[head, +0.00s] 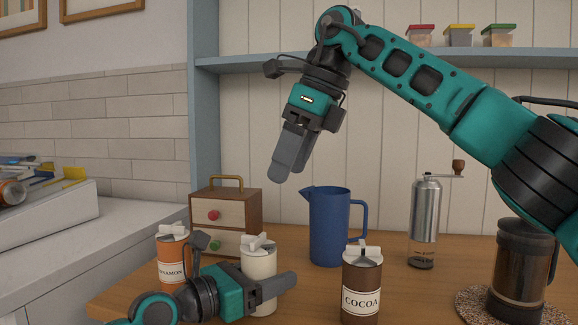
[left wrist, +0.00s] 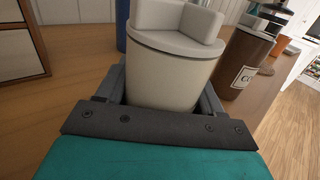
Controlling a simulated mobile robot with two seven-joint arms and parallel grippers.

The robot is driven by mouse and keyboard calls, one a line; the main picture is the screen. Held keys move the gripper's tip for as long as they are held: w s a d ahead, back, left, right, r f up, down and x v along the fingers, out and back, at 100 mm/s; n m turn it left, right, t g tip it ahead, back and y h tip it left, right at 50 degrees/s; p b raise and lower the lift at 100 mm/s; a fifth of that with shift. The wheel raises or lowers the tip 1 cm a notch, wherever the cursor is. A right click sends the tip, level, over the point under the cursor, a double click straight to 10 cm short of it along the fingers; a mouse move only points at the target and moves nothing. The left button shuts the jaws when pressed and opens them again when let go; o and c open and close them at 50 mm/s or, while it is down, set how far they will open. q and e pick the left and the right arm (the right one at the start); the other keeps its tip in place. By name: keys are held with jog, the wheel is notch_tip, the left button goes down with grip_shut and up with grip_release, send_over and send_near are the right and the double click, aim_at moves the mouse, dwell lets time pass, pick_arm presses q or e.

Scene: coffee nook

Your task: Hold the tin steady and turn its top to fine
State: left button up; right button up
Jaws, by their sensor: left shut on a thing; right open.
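A cream tin (head: 260,267) stands upright on the wooden table; its label, if any, is not in view. Its light grey top (head: 259,242) carries a raised bar grip. My left gripper (head: 277,284) is shut around the tin's body, low and level. In the left wrist view the cream tin (left wrist: 172,78) sits between the fingers, with its top (left wrist: 178,28) free above them. My right gripper (head: 291,160) is open and empty, high above the table, up and right of the tin, fingers pointing down. The setting marks on the top cannot be made out.
An orange cinnamon tin (head: 172,262) stands left of the cream tin, a brown cocoa tin (head: 361,285) to its right. Behind are a small drawer box (head: 226,213), a blue jug (head: 329,230) and a grinder (head: 425,220). A French press (head: 520,270) stands far right.

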pick_arm(q)
jog(key=o, duration=1.2)
